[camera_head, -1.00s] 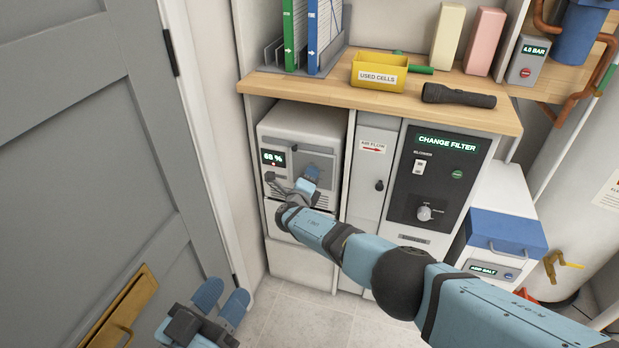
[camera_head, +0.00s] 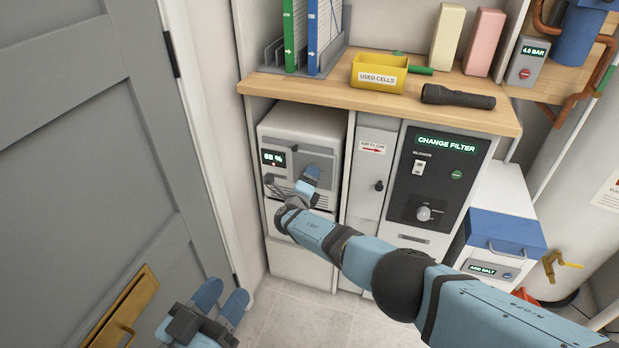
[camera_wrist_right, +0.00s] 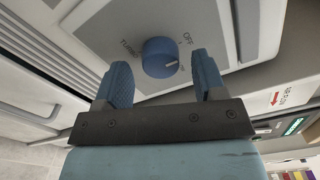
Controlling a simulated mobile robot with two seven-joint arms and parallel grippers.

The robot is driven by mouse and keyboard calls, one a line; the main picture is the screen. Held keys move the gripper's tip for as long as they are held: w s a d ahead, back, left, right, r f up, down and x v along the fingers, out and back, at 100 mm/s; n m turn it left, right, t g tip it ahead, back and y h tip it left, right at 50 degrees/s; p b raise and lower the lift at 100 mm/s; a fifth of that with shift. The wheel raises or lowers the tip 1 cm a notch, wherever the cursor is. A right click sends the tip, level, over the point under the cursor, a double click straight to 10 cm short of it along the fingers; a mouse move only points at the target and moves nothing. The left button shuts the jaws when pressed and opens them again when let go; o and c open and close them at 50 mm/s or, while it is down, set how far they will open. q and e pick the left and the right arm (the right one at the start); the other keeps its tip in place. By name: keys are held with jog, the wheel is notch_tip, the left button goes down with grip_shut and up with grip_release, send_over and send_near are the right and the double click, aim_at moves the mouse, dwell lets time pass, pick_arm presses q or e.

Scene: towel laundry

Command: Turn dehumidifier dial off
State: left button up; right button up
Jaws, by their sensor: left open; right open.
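The dehumidifier (camera_head: 305,135) is a white box on the shelf under the counter, with a lit display (camera_head: 273,158) reading about 65 or 68 %. Its blue dial (camera_wrist_right: 160,57) sits on a grey panel (camera_wrist_right: 115,22) marked TURBO and OFF in the right wrist view. The dial's white mark points to the right side, below the OFF label. My right gripper (camera_wrist_right: 163,83) is open, its two blue fingers on either side of the dial with gaps. In the head view my right gripper (camera_head: 310,182) hides the dial. My left gripper (camera_head: 222,300) is open and empty at lower left.
A grey door (camera_head: 100,130) stands at left. To the right is a dark CHANGE FILTER panel (camera_head: 438,170) with a knob. The wooden counter (camera_head: 390,98) above holds a yellow USED CELLS bin (camera_head: 379,76) and a black torch (camera_head: 458,96).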

pick_arm(q)
jog(key=s+a+f+g+y+p, duration=0.2)
jog(key=a+f+g+y+p, duration=0.2)
jog(key=f+p, duration=0.4)
jog(key=shift+s+a+f+g+p, duration=0.35)
jog(key=shift+a+f+g, duration=0.3)
jog(key=shift+f, duration=0.4)
pick_arm(e)
jog(key=v, duration=1.3)
pick_arm(q)
jog(key=shift+d, duration=0.1)
